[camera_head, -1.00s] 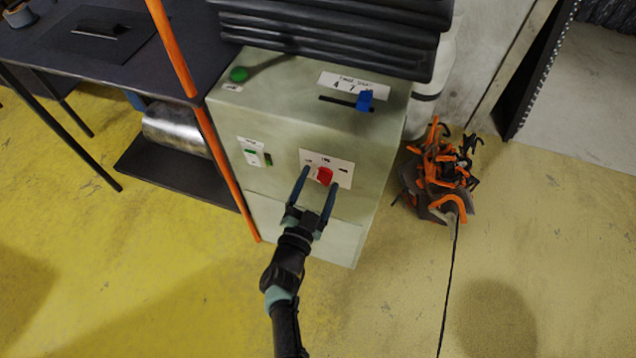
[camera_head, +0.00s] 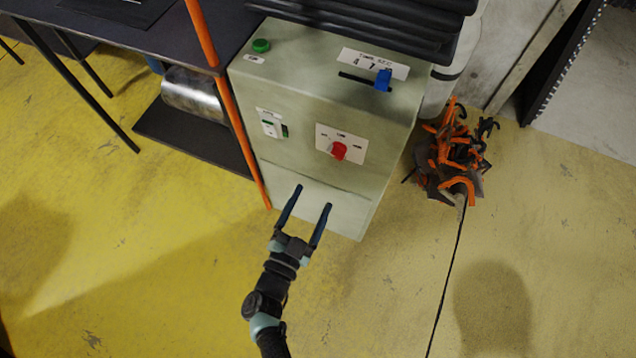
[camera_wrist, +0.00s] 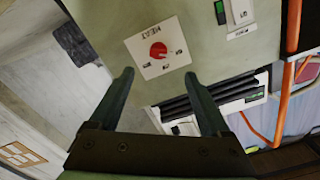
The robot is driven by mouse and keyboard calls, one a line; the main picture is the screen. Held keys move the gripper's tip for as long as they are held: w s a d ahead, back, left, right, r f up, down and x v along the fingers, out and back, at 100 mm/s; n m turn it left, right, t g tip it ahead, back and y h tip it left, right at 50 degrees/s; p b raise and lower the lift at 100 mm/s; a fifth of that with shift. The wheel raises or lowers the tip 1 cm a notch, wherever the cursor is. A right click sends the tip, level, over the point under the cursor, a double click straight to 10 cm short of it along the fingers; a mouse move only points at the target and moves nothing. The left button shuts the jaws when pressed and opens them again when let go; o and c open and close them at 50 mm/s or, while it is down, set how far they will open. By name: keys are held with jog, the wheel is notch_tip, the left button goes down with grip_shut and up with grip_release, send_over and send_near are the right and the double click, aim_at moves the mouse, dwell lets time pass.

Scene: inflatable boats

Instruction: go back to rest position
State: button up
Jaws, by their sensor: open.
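My gripper (camera_head: 312,205) is open and empty in the head view, in front of the lower part of the pale green control box (camera_head: 300,185). Its two fingers are apart and point at the box. The red knob (camera_head: 338,150) on its white plate is above and to the right of the fingertips. In the wrist view the red knob (camera_wrist: 158,50) shows ahead, and the gripper fingers (camera_wrist: 160,82) stand apart with nothing between them.
A green button (camera_head: 261,45) and a blue slider (camera_head: 383,79) are on the box top. A white switch (camera_head: 269,124) is on its front. An orange pole (camera_head: 235,125) stands at its left edge. An orange and black heap (camera_head: 447,160) lies right. Yellow floor in front is clear.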

jog(key=shift+s+a, duration=0.1)
jog(key=shift+s, duration=0.25)
dwell(0.3)
